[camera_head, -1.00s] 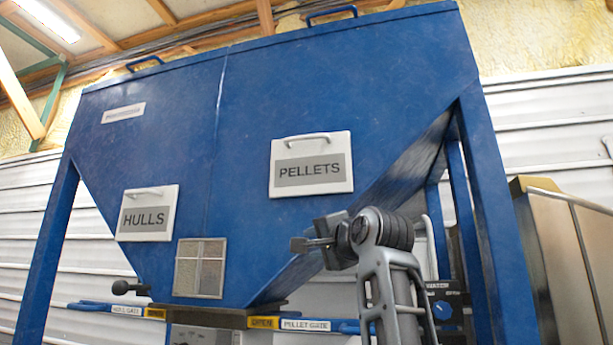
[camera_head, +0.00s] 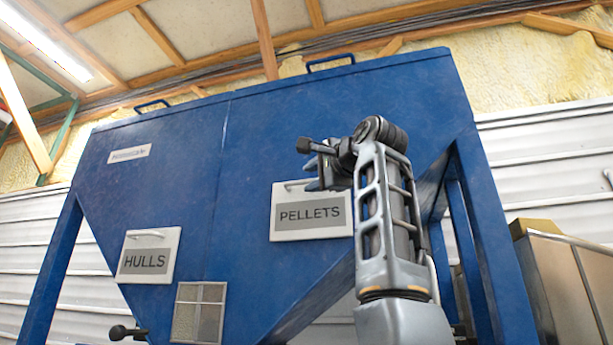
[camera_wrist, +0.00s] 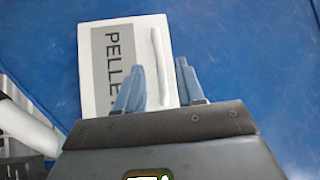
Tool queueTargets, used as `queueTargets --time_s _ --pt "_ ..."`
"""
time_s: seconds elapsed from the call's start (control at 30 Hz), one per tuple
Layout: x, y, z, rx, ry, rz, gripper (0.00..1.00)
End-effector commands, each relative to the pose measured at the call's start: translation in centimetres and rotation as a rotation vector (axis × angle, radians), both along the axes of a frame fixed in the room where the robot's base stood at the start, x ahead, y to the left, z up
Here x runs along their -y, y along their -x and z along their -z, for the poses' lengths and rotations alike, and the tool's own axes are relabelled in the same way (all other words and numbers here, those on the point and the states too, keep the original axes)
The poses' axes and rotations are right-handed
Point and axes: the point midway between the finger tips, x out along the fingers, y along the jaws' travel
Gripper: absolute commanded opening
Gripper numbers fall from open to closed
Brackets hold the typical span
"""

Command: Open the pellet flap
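The pellet flap (camera_head: 311,213) is a white panel with a grey PELLETS label, flat against the blue hopper's right half and looking shut. Its handle is a pale bar along the top edge, partly hidden by my arm in the head view. In the wrist view the flap (camera_wrist: 98,70) appears turned sideways, with the handle (camera_wrist: 160,65) upright in the picture. My gripper (camera_wrist: 160,82) has its two blue-grey fingers spread apart and empty. In the head view my gripper (camera_head: 312,172) is in front of the flap's upper right area.
The blue hopper (camera_head: 190,170) fills the view. A white HULLS flap (camera_head: 148,256) and a small window (camera_head: 199,312) are on its left and lower front. A black knob (camera_head: 125,333) sticks out at lower left. A metal cabinet (camera_head: 565,285) stands at right.

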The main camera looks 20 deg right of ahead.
Motion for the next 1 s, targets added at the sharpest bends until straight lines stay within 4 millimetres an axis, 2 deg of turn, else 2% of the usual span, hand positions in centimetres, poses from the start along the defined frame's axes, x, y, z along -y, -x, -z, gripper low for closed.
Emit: queueTargets --time_s 0.1,0.23,0.6,1.0 --pt "-0.3 -1.7 -0.4 -0.003 0.001 0.001 0.38" --pt "-0.5 -2.9 -0.5 -0.001 0.001 0.000 0.38" --pt "-0.6 -3.4 -0.4 0.000 0.001 0.001 0.37" --pt "-0.6 -3.3 -0.4 0.000 0.001 0.001 0.00"
